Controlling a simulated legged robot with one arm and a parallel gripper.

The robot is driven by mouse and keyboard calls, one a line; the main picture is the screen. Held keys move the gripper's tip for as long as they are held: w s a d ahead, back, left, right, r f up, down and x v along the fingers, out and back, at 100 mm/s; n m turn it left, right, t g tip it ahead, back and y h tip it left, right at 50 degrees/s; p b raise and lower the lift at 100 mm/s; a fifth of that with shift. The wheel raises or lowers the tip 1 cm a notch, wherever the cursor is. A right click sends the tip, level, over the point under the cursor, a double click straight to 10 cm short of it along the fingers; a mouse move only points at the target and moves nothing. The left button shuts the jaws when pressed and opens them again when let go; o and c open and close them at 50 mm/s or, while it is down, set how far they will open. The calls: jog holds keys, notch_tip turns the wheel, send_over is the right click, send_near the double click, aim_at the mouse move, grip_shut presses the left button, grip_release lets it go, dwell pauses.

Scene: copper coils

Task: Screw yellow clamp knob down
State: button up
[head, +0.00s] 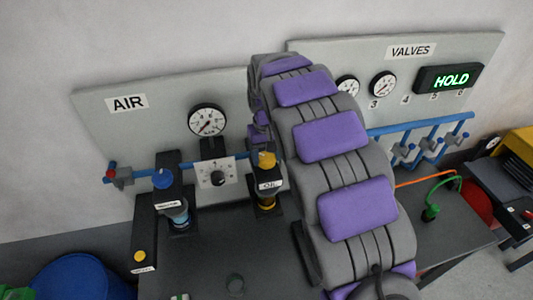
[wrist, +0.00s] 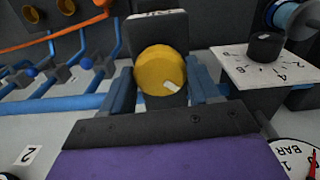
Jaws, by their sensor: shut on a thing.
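The yellow knob (head: 266,160) sits on top of the black unit labelled OIL (head: 270,185), beside the air panel. In the wrist view the round yellow knob (wrist: 160,72), with a small pale mark on its face, lies between the two blue-grey fingers of my gripper (wrist: 161,85). My gripper is shut on it, one finger on each side. In the head view my purple and grey arm covers most of the gripper.
A white dial plate with a black knob (wrist: 265,47) is close beside the gripper. Blue pipes (head: 425,128) run along the valves panel. A pressure gauge (head: 207,121) is above. The bench top (head: 200,260) has open room.

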aim_at(265, 156)
jog(key=m+p, duration=0.1)
jog(key=m, duration=0.4)
jog(key=shift+w+r+m, duration=0.1)
jog(key=shift+r+m, duration=0.05)
jog(key=shift+m, duration=0.15)
jog(key=shift+m+p, duration=0.35)
jog(key=shift+m, duration=1.75)
jog(key=o, duration=1.1)
jog(key=shift+a, duration=0.15)
jog(key=shift+c, duration=0.2)
notch_tip(265, 156, up, 17)
